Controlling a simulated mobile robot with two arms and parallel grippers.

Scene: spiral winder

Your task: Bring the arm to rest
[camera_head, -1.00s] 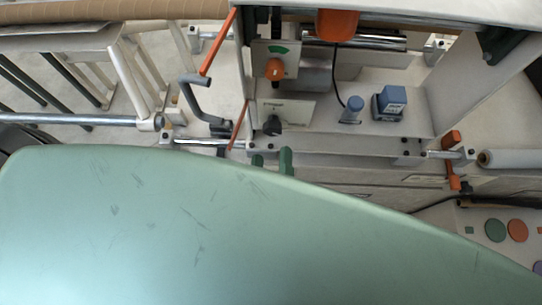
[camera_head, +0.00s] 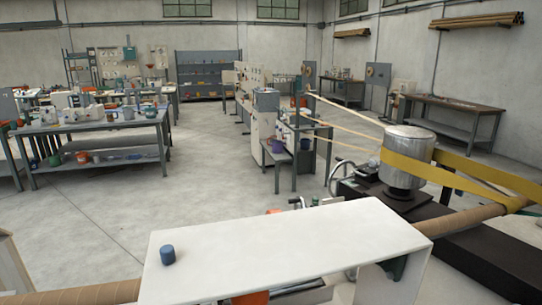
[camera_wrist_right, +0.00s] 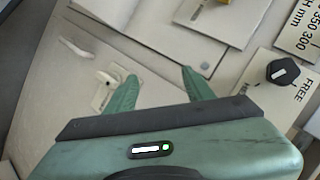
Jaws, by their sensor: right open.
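My right gripper (camera_wrist_right: 158,76) shows in the right wrist view with its two green fingers apart and nothing between them. It points at pale machine panels. A black knob (camera_wrist_right: 283,72) on a plate marked FREE is to the right of the fingers, apart from them. Neither arm shows in the head view, and my left gripper is in no view.
In the head view a white machine top (camera_head: 290,245) with a blue cylinder (camera_head: 168,254) on it is close in front. A brown tube (camera_head: 90,294) runs out on both sides. A metal drum (camera_head: 407,160) with a yellow band (camera_head: 450,172) stands right. Open floor (camera_head: 100,210) lies left.

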